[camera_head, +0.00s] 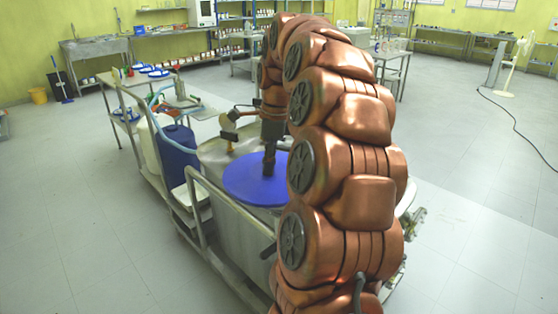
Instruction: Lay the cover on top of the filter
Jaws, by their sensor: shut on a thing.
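The cover, a flat blue disc (250,180), shows in the head view just left of my copper-coloured arm. My gripper (269,170) points down at the disc and is shut on it, near its middle. The filter (245,240) seems to be the large grey metal vessel under the disc. I cannot tell whether the disc rests on the vessel or hangs a little above it. My arm hides the right part of the disc and of the vessel.
A metal rail (225,235) runs along the near left side of the vessel. A dark blue drum (177,155) and a white container stand behind it on the left. A side table (130,85) holds blue-rimmed white tubs. Open floor lies left and right.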

